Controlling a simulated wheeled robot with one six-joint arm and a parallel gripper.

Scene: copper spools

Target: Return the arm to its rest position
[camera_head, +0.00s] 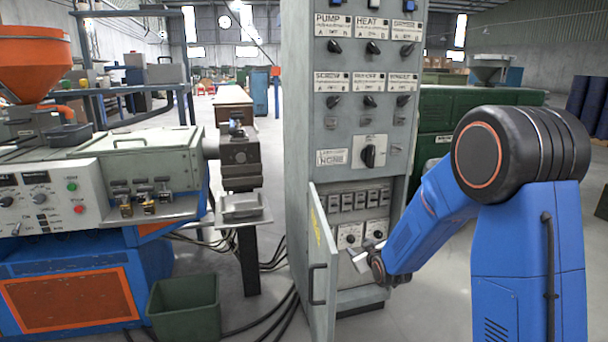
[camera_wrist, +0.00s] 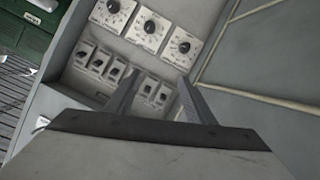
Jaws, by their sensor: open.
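My blue arm reaches from the right toward the lower part of a grey control cabinet (camera_head: 340,165) in the head view. My gripper (camera_head: 354,254) is at the cabinet's open lower compartment, just inside the opened door (camera_head: 322,265). In the wrist view my gripper (camera_wrist: 158,90) has its two fingers apart with nothing between them. Beyond the fingers are a row of breaker switches (camera_wrist: 105,65) and several round dials (camera_wrist: 150,30) on white plates. Whether a fingertip touches the panel cannot be told.
The door stands open toward the front, with a dark handle, left of my gripper. A green bin (camera_head: 185,308) and black cables (camera_head: 270,318) lie on the floor to the left. A blue machine with an orange hopper (camera_head: 35,62) stands at far left. A green cabinet (camera_head: 435,125) stands behind my arm.

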